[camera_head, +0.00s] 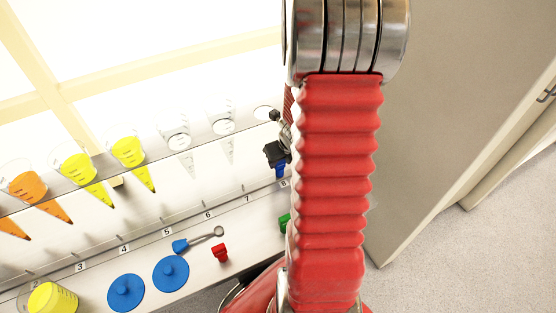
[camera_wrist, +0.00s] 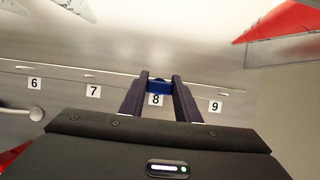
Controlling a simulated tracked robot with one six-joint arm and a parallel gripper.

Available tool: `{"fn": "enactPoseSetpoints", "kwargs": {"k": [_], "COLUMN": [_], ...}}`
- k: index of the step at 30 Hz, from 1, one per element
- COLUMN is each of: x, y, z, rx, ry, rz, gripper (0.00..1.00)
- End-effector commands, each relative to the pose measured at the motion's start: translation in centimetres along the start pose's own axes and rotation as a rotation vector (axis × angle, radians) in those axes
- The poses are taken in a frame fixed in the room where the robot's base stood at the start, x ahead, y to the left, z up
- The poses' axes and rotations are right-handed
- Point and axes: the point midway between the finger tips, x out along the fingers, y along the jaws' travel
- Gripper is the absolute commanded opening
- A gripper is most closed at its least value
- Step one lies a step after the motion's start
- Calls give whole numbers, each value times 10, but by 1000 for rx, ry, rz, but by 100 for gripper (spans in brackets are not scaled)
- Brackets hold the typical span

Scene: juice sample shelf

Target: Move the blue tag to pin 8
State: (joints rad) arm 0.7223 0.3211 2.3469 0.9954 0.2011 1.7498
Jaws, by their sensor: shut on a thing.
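My gripper (camera_wrist: 161,82) is shut on the blue tag (camera_wrist: 160,87), which sits between its two dark fingertips in the wrist view. The tag is in front of the panel, just above the number 8 label (camera_wrist: 156,100). Pin 8 itself is hidden by the tag or fingers, and I cannot tell whether the tag touches it. In the head view, my gripper (camera_head: 276,154) is partly behind my red arm, with the blue tag (camera_head: 280,171) below it near the right end of the numbered row.
A red tag (camera_head: 221,252), a green tag (camera_head: 284,222), blue discs (camera_head: 171,273) and a yellow cup (camera_head: 52,299) stand on the lower surface. Cones, several filled, hang in the shelf (camera_head: 100,182) above. Pin 7 (camera_wrist: 90,75) and pin 6 (camera_wrist: 22,68) look bare.

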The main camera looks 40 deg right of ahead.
Motion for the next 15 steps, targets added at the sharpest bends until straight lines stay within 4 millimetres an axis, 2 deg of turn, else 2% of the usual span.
{"fn": "enactPoseSetpoints", "kwargs": {"k": [10, 11, 15], "x": [3, 3, 3], "y": [0, 0, 0], "z": [-1, -1, -1], "rx": [0, 0, 0], "ry": [0, 0, 0], "rz": [-1, -1, -1], "gripper": [8, 30, 40]}}
